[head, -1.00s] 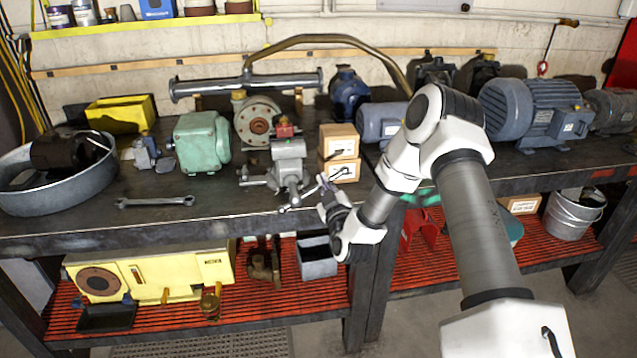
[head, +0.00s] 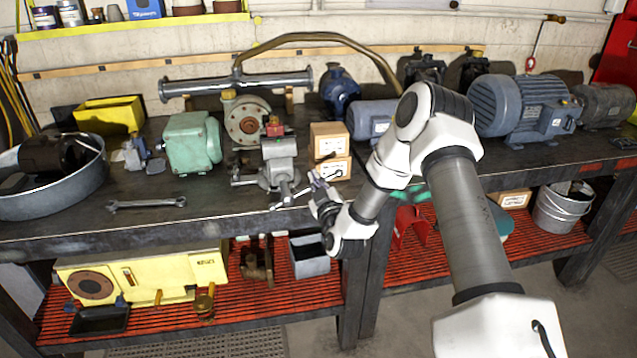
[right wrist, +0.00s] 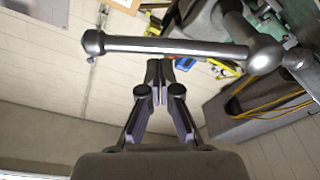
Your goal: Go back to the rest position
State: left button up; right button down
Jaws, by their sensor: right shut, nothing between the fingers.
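My right gripper (head: 313,179) is in front of the workbench, close to the grey bench vise (head: 283,160) and its handle. In the right wrist view its two dark fingers (right wrist: 158,72) are together with nothing between them. The vise's metal handle bar (right wrist: 170,47) crosses that view just past the fingertips; I cannot tell whether they touch. My right arm reaches in from the lower right of the head view, bent at the elbow. My left gripper is in neither view.
The workbench (head: 225,196) holds a green motor housing (head: 191,142), two stacked cardboard boxes (head: 330,141), a wrench (head: 147,203) and a large blue-grey motor (head: 519,107). A red slatted shelf (head: 285,300) below carries a yellow machine (head: 142,274) and a metal bucket (head: 563,211).

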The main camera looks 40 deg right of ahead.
jog(key=s+a+r+b, duration=0.1)
jog(key=s+a+r, duration=0.1)
jog(key=s+a, duration=0.5)
jog(key=s+a+f+n+g+y, duration=0.3)
jog(key=s+a+f+g+y, duration=0.15)
jog(key=a+f, duration=0.6)
jog(key=s+a+f+n+g+y, duration=0.4)
jog(key=a+f, duration=0.4)
jog(key=f, duration=0.6)
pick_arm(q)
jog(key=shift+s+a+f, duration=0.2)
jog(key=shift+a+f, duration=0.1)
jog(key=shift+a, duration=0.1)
pick_arm(e)
jog(key=s+a+f+m+g, duration=0.1)
jog(key=s+f+m+g, duration=0.2)
jog(key=s, duration=0.7)
jog(key=s+a+f+m+g, duration=0.1)
jog(key=s+f+m+g, duration=0.3)
jog(key=s, duration=0.6)
jog(key=shift+f+m+g, duration=0.3)
jog(key=shift+m+g, duration=0.5)
jog(key=shift+g, duration=0.15)
